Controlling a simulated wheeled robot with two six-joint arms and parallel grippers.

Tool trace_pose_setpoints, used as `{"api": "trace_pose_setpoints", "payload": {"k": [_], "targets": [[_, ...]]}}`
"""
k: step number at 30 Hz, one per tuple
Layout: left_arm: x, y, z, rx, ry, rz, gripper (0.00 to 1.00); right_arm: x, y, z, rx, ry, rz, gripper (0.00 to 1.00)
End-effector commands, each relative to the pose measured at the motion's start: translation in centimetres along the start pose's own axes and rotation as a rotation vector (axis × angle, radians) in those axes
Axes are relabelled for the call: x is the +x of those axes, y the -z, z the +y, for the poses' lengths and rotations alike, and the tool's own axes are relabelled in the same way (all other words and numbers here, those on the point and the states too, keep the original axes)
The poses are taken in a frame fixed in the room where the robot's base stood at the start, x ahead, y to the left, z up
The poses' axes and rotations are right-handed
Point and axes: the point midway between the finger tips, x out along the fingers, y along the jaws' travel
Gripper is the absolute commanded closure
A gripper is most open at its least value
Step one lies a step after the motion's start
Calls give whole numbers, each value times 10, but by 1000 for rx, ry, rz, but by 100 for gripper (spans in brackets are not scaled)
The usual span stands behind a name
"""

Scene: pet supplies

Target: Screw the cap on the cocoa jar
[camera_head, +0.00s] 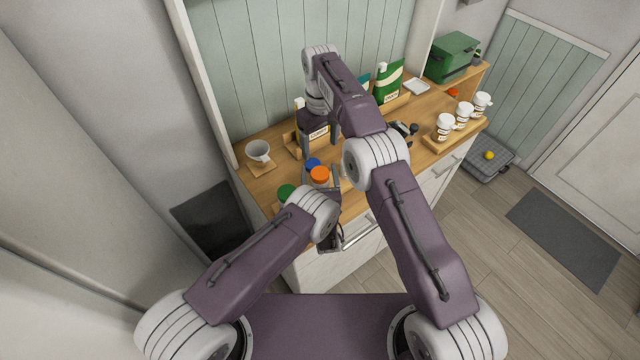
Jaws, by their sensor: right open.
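An orange cap or lid (320,174) shows near the front of the wooden counter, with a blue one (313,162) just behind it and a green one (286,192) to the left. I cannot tell which of these belongs to the cocoa jar, as labels are too small and my left arm hides the parts below. My right arm reaches over the counter; its gripper (328,126) is open, pointing down by a dark bottle with a pale label (317,136). My left arm is folded in front of the counter, and its gripper's fingers are not clearly visible.
A white cup (258,152) stands at the counter's left end. Green bags (388,82) and a green box (453,56) are at the back right. A dark object (405,131) lies mid-counter.

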Motion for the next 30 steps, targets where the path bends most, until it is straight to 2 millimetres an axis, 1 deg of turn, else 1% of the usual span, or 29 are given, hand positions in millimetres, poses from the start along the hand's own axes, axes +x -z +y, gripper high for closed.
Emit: {"api": "trace_pose_setpoints", "payload": {"k": [2, 4, 12, 15, 20, 30], "targets": [[-4, 1, -1, 0, 1, 0, 22, 1, 0, 0, 0, 0, 0, 24], [-13, 2, -1, 2, 2, 1, 22, 4, 0, 0, 0, 0, 0, 24], [-66, 3, -2, 1, 4, 2, 22, 17, 0, 0, 0, 0, 0, 24], [-80, 2, -1, 1, 3, 2, 22, 20, 0, 0, 0, 0, 0, 24], [-90, 0, 0, 0, 1, 0, 22, 21, 0, 0, 0, 0, 0, 24], [-90, 0, 0, 0, 0, 0, 22, 21, 0, 0, 0, 0, 0, 24]]}}
